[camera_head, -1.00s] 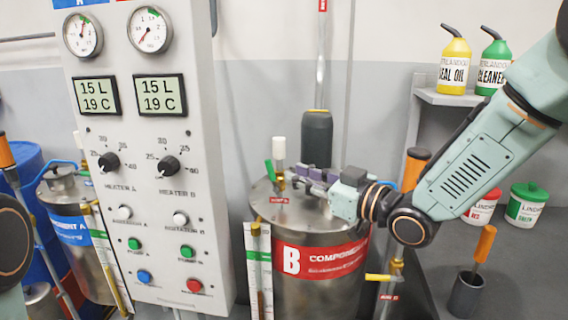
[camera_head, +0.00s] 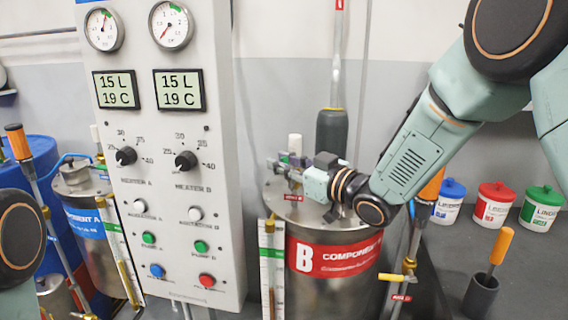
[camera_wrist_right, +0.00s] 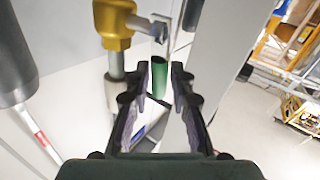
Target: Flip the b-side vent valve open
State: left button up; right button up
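The tank of component B (camera_head: 305,285) is a steel drum with a red label. Its vent valve is on the lid, mostly hidden by my right gripper (camera_head: 290,164) in the head view. In the right wrist view, the valve's brass body (camera_wrist_right: 115,25) is at the upper left, with a green lever (camera_wrist_right: 159,78) beside it. My right gripper (camera_wrist_right: 162,88) is open there, with the lever showing between its fingertips; I cannot tell whether they touch it. Only part of my left arm shows at the left edge; its gripper is out of view.
The control panel (camera_head: 170,240) stands left of the tank, close to my right gripper. A dark cylinder on a pipe (camera_head: 331,132) rises behind the lid. Right of the tank are a yellow-handled valve (camera_head: 392,277), several paint tubs (camera_head: 494,205) and a cup with an orange-handled tool (camera_head: 481,295).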

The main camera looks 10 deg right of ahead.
jog(key=shift+s+d, duration=0.1)
jog(key=shift+d, duration=0.1)
jog(key=shift+c, duration=0.9)
jog(key=shift+a, duration=0.1)
grip_shut()
jog(key=shift+d+f+m+t+y+b, duration=0.15)
jog(key=shift+d+m+t+y+b, duration=0.2)
jog(key=shift+b, duration=0.5)
jog(key=shift+s+d+m+t+y+b, duration=0.15)
jog(key=shift+d+m+t+y+b, duration=0.2)
jog(key=shift+b, duration=0.35)
jog(key=shift+s+r+t, duration=0.1)
jog(key=shift+r+t, duration=0.15)
jog(key=shift+t, duration=0.15)
jog(key=shift+o, duration=0.9)
grip_release()
